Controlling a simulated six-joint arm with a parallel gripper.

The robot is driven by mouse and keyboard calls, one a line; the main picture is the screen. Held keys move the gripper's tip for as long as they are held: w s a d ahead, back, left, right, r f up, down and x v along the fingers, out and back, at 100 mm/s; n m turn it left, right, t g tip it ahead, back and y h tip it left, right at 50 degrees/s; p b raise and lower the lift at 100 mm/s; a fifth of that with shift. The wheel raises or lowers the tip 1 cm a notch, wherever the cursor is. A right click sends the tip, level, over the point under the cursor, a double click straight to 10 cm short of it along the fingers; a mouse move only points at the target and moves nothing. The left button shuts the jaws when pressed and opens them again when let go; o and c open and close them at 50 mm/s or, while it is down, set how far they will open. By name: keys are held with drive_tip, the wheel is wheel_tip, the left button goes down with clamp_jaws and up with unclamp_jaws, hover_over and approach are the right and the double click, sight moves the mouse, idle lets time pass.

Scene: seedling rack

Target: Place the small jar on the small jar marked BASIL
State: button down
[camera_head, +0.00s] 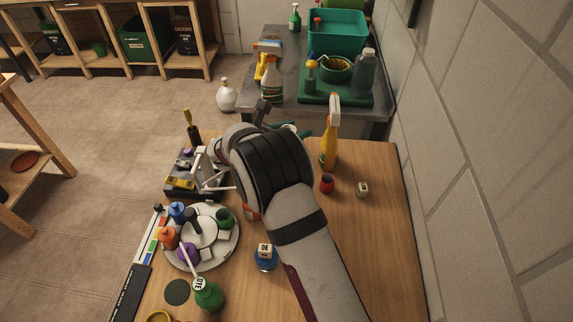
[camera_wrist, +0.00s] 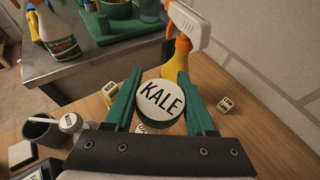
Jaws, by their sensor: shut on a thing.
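My gripper (camera_wrist: 159,78) has green fingers and is shut on a small jar with a white lid marked KALE (camera_wrist: 160,98) in the wrist view. The jar's lid faces the camera and its side looks green. I cannot read BASIL on any jar. Small coloured jars stand on and around a round white tray (camera_head: 203,263), among them a green jar (camera_head: 208,296) with a partly readable white tag.
A yellow spray bottle (camera_head: 329,150) stands near the wooden table's far edge, close to my gripper. A red jar (camera_head: 327,185) and a small lettered cube (camera_head: 363,189) stand right of my arm. A blue jar (camera_head: 267,260) stands left of it. The table's right side is mostly clear.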

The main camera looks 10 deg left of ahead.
drive_tip(key=shift+y, duration=0.3)
drive_tip(key=f, duration=0.3)
drive_tip(key=w+f, duration=0.1)
drive_tip(key=f, duration=0.5)
drive_tip(key=shift+w+a, duration=0.3)
drive_tip(key=shift+c, duration=1.1)
unclamp_jaws()
